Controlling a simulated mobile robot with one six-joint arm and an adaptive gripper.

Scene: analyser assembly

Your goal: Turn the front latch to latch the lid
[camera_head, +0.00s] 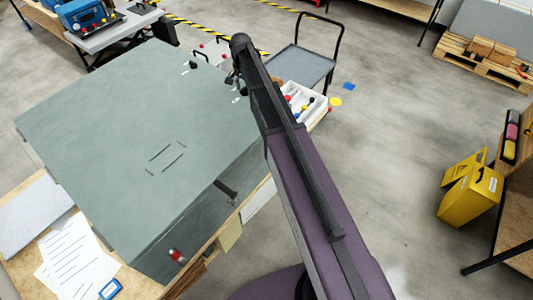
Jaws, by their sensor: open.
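The large grey-green lid (120,130) lies flat over the analyser on the workbench and looks lowered. A dark bar-shaped latch (226,188) sits at the front edge, pointing obliquely down to the right. Whether it engages the lid is too small to tell. My arm crosses the right side of the picture. My gripper (232,79) shows only as small dark parts beside the arm's far end, near the lid's back right corner. It is open, apart from the front latch, with its fingertips mostly hidden by the arm.
A red-tipped knob (177,256) is on the analyser's front face. Papers (70,260) lie on the bench at lower left. A white tray of coloured parts (305,103) and a grey cart (300,66) are behind my arm. A yellow bin (470,190) stands right; the floor between is clear.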

